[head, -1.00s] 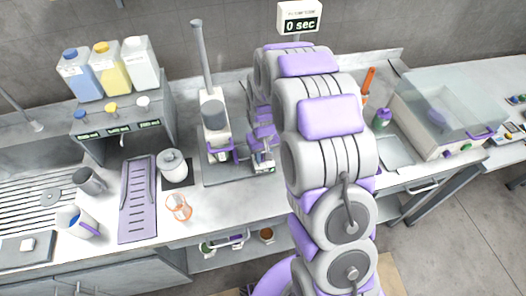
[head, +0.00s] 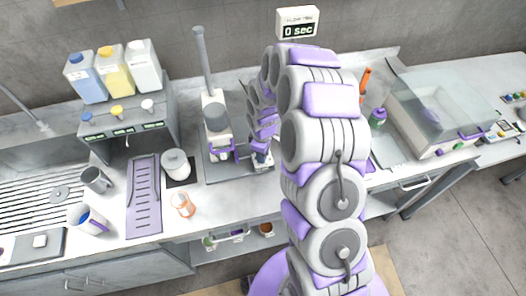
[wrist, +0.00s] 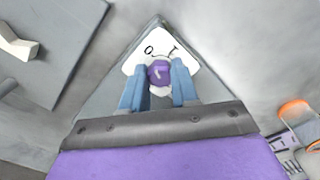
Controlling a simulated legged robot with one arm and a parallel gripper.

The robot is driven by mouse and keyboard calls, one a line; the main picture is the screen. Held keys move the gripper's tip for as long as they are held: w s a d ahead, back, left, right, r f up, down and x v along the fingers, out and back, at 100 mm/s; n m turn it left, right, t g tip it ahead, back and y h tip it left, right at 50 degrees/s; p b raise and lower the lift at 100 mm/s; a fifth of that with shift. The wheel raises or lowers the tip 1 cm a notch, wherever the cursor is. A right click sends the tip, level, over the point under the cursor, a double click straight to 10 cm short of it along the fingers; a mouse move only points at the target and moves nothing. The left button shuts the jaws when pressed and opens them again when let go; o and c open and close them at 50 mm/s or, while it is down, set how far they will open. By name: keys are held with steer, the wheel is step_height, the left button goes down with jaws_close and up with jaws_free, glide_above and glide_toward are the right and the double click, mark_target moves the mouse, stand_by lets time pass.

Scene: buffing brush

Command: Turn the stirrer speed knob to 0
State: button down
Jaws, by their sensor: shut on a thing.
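The purple and white knob (wrist: 159,71) sits in front of a white dial plate (wrist: 185,53) in the wrist view. A 0 shows on the plate to the knob's upper left, with another dark mark to its upper right. My gripper (wrist: 157,90) has its two blue fingers closed on either side of the knob. I cannot tell exactly where the knob points.
A dispenser with several bottles (head: 113,70) stands at the left. A white lidded jar (head: 176,164) and an orange-rimmed glass (head: 183,205) stand left of the stirrer. A clear-lidded box (head: 440,110) is at the right. A display (head: 298,24) reads 0 sec.

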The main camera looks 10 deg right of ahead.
steer(key=shift+w+r+n, duration=0.1)
steer(key=shift+w+n, duration=0.15)
steer(key=shift+n, duration=0.35)
steer(key=c, duration=1.1)
jaws_free()
steer(key=shift+o, duration=1.2)
steer(key=shift+s+a, duration=0.1)
step_height(320, 180, up, 17)
steer(key=p, duration=0.1)
